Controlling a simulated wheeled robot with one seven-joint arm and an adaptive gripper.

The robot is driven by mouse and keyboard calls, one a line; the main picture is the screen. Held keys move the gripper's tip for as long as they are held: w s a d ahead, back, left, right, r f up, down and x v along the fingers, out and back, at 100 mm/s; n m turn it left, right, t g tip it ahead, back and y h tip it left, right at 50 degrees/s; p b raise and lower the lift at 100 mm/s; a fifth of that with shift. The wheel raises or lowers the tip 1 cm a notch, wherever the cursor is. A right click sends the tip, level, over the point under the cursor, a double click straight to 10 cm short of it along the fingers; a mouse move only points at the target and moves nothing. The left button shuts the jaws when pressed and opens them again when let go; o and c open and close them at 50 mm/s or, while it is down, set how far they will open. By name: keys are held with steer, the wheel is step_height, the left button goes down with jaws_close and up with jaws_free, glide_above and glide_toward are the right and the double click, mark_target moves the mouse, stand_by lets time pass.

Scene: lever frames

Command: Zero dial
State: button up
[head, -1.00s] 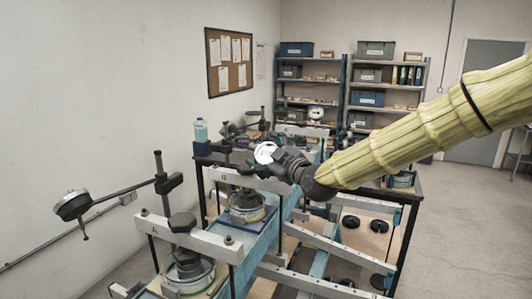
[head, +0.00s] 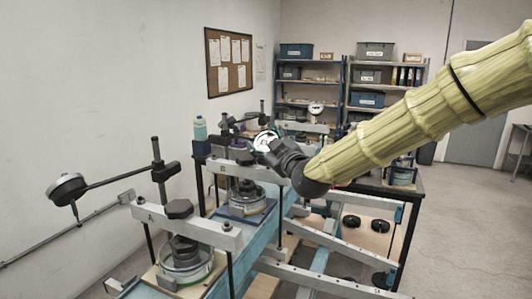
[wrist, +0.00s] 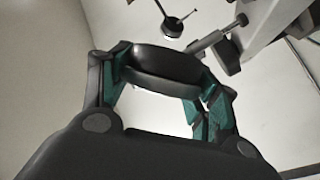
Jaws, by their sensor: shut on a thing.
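Several lever frames stand in a row, each with a dial gauge on a post. My gripper (head: 278,149) is at the white-faced dial (head: 265,140) by the lever frame marked B (head: 222,168), and is shut on it. In the wrist view, the teal-padded fingers of my gripper (wrist: 168,75) close around the dial's dark rounded body (wrist: 165,66). Its pointer cannot be read. The dial of the frame marked A (head: 67,188) hangs out at the left on its arm, its face turned away. A white-faced dial (head: 316,107) shows farther back.
Frame A's beam (head: 190,226) and black post (head: 158,165) stand close in front. Black weights (head: 351,222) lie on a lower board at the right. A bottle (head: 200,128) stands by the left wall. Shelves (head: 376,85) are at the back; the floor at right is clear.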

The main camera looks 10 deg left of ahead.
mark_target(267, 140)
steer(key=shift+f+m+t+h+b, duration=0.2)
steer(key=shift+m+t+h+b, duration=1.85)
steer(key=shift+b, duration=1.6)
steer(key=m+t+h+b, duration=0.1)
steer(key=m, duration=0.1)
steer(key=m+h+b, duration=0.1)
steer(key=m+h, duration=0.1)
steer(key=m+t+h+b, duration=0.1)
steer(key=m, duration=0.1)
steer(key=shift+d+r+m+t+h+b, duration=0.1)
steer(key=shift+r+m+t+h+b, duration=0.15)
steer(key=shift+r+t+b, duration=0.1)
steer(key=shift+m+h, duration=0.3)
steer(key=o, duration=1.1)
steer(key=shift+c, duration=0.2)
step_height(267, 140, up, 10)
steer(key=shift+f, duration=0.1)
